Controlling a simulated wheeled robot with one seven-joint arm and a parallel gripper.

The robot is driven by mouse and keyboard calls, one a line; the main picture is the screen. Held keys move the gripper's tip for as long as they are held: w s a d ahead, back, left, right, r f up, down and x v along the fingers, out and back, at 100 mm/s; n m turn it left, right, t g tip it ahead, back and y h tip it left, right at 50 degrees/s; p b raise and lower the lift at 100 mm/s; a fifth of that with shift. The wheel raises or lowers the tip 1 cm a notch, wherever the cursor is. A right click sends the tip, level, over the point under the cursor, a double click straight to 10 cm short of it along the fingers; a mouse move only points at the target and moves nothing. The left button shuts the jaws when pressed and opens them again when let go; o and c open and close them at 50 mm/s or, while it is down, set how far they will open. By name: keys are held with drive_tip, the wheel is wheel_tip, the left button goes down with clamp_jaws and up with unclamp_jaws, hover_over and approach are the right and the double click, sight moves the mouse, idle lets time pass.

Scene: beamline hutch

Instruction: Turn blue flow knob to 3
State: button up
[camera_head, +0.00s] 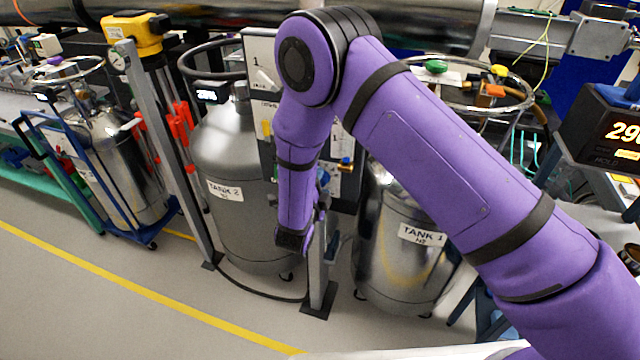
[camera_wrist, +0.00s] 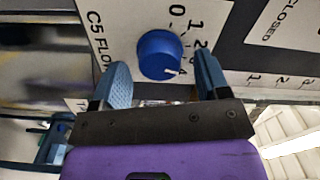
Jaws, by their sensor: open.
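The blue flow knob (camera_wrist: 160,50) is on a white dial plate (camera_wrist: 120,22) marked "C5 FLOW" in the wrist view. Its white pointer mark is at the lower right, near what looks like the 4. The 0, 1 and 2 show along the upper right; the 3 is not clearly readable beside the right finger. My gripper (camera_wrist: 162,66) is open, with one blue finger on each side of the knob. I cannot tell whether either finger touches it. In the head view my gripper (camera_head: 306,240) is low before the panel post, and the knob is hidden.
The dark panel (camera_head: 345,165) stands on a post between Tank 2 (camera_head: 225,140) and Tank 1 (camera_head: 400,265). A "CLOSED" label (camera_wrist: 290,25) is right of the dial. A blue cart (camera_head: 50,150) stands at left. The floor at front left is clear.

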drive_tip(key=v, duration=1)
drive_tip(key=shift+s, duration=0.1)
